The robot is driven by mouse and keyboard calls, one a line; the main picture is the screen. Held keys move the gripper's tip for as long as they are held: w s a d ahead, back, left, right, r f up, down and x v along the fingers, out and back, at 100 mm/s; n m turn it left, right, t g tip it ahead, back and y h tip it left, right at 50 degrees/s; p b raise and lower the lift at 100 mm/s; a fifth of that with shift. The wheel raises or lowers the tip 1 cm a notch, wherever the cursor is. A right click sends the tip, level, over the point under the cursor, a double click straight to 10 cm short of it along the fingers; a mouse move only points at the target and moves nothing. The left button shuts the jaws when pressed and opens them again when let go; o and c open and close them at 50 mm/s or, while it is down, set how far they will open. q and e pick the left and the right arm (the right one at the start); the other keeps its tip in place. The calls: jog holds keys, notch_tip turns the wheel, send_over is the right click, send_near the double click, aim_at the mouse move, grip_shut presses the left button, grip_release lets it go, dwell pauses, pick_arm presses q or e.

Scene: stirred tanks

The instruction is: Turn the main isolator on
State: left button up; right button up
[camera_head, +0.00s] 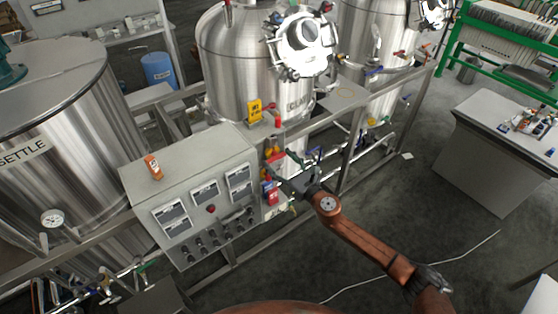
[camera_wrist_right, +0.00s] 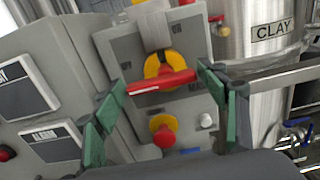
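The main isolator is a red bar handle (camera_wrist_right: 162,83) on a yellow round plate (camera_wrist_right: 151,66), on a grey box on the side of the control cabinet. In the wrist view the handle lies nearly level, its right end slightly higher. In the head view the isolator (camera_head: 275,157) is small and partly behind my gripper. My right gripper (camera_head: 281,165) is in front of it. In the wrist view its green fingers (camera_wrist_right: 160,105) are spread apart, one near each end of the handle; I cannot tell whether they touch it. My left gripper is out of view.
Below the isolator are a red mushroom button on yellow (camera_wrist_right: 163,134) and a white knob (camera_wrist_right: 206,121). The control cabinet (camera_head: 190,165) carries meters, knobs and an orange-labelled object (camera_head: 153,167) on top. The CLAY tank (camera_head: 235,60) and pipe rails stand behind.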

jog(key=c, duration=0.7)
jog(key=shift+m, duration=0.4)
jog(key=m, duration=0.2)
jog(key=m+p, duration=0.1)
jog(key=shift+w+d+r+m, duration=0.1)
jog(key=shift+r+m, duration=0.05)
jog(key=shift+m, duration=0.25)
jog(key=m+p, duration=0.1)
jog(key=m, duration=0.2)
jog(key=shift+d+m, duration=0.1)
jog(key=shift+m, duration=0.2)
jog(key=m+p, duration=0.1)
jog(key=m, duration=0.4)
jog(key=shift+w+d+m+p, duration=0.15)
jog(key=shift+m+p, duration=0.15)
jog(key=shift+p, duration=0.1)
jog(key=shift+w+d+m+p, duration=0.15)
jog(key=shift+m+p, duration=0.55)
jog(key=shift+m, duration=1.4)
